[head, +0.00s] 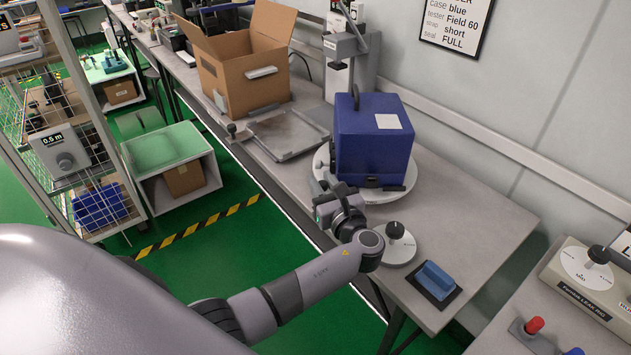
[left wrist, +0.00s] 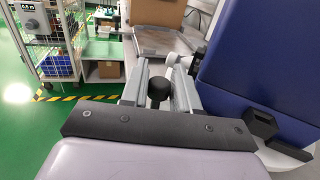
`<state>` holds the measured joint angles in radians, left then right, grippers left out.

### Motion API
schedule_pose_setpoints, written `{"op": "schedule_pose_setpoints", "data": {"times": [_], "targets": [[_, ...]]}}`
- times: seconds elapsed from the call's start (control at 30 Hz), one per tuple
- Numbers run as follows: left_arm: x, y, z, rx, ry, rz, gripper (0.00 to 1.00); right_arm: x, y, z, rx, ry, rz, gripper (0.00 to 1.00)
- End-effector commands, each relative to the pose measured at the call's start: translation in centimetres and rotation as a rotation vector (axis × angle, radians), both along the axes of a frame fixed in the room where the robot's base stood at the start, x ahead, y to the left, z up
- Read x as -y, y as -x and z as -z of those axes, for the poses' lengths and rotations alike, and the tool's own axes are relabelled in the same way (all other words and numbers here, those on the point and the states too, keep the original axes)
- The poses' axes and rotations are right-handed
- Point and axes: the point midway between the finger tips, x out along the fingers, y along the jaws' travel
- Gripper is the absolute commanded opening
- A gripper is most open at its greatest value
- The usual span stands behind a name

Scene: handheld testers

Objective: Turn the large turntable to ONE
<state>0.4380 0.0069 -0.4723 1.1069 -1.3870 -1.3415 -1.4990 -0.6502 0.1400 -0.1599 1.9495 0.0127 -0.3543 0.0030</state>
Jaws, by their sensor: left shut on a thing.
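The large turntable (head: 398,193) is a white round disc on the bench, and its rim also shows in the left wrist view (left wrist: 272,158). A blue case (head: 372,140) with a white label stands on it, and its side fills the right of the left wrist view (left wrist: 262,70). My left gripper (head: 325,200) is at the turntable's near-left edge. In the left wrist view a black knob (left wrist: 159,88) sits between its two fingers, and the gripper is shut on it. The exact contact is hard to see. No ONE mark is readable. My right gripper is out of view.
A small dial with a black knob (head: 396,231) and a blue block on a dark pad (head: 436,279) lie right of my left wrist. A flat grey tray (head: 287,134) and an open cardboard box (head: 240,75) stand behind. A stand (head: 345,50) rises behind the case.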

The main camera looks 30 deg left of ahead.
Motion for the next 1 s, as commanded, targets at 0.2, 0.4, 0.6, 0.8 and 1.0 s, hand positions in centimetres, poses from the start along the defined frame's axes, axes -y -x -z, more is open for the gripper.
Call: {"op": "schedule_pose_setpoints", "data": {"times": [0.2, 0.4, 0.6, 0.8, 1.0], "targets": [[1.3, 0.2, 0.2, -0.001, 0.001, -0.069, 0.0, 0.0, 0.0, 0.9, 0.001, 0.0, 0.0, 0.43], [1.9, 0.2, 0.1, -0.001, 0.0, -0.106, 0.0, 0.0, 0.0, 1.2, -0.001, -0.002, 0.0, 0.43], [2.1, 0.3, 0.1, -0.001, 0.001, -0.122, 0.0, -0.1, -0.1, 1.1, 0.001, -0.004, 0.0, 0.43], [2.1, 0.3, 0.1, -0.001, 0.0, -0.124, 0.0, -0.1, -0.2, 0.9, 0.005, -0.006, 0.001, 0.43], [2.1, 0.3, 0.1, -0.001, 0.001, -0.123, 0.33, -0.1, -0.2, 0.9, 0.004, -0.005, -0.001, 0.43]]}}
